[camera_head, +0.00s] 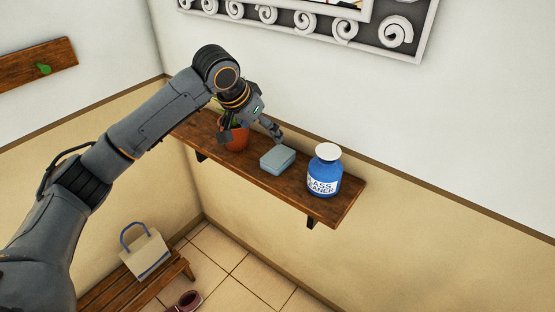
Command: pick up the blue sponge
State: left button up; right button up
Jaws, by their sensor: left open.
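The blue sponge (278,160) is a pale blue block lying flat on the wooden wall shelf (342,205). It lies between a terracotta pot and a blue bottle. My left gripper (252,137) is open, above the shelf and up and left of the sponge. One finger shows close to the sponge's back edge; I cannot tell whether it touches. The other finger shows in front of the pot. Nothing is seen between the fingers. My right gripper is not in view.
A blue glass cleaner bottle (325,171) with a white cap stands right of the sponge. The terracotta pot (237,141) is partly hidden behind my gripper. A framed mirror or picture (345,30) hangs above. Below are a bench (165,279) with a bag (146,253) and a shoe (187,301).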

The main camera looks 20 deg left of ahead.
pick_arm(q)
jog(key=p, duration=0.1)
send_over(277, 156)
jog(key=s, duration=0.2)
jog(key=f, duration=0.4)
jog(key=a+f, duration=0.1)
jog(key=f, duration=0.2)
jog(key=x, duration=0.2)
jog(key=p+x, duration=0.1)
jog(key=x, duration=0.1)
jog(key=shift+s+f, duration=0.25)
jog(key=shift+f, duration=0.2)
jog(key=shift+w+d+f, duration=0.1)
jog(key=shift+w+f, duration=0.05)
jog(key=shift+f, duration=0.15)
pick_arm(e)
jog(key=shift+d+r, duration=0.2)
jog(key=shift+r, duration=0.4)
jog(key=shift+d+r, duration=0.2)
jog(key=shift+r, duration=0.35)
pick_arm(q)
jog(key=shift+c, duration=0.4)
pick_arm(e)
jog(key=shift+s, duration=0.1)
pick_arm(q)
jog(key=c, duration=0.7)
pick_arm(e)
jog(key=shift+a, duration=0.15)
pick_arm(q)
jog(key=shift+c, duration=0.4)
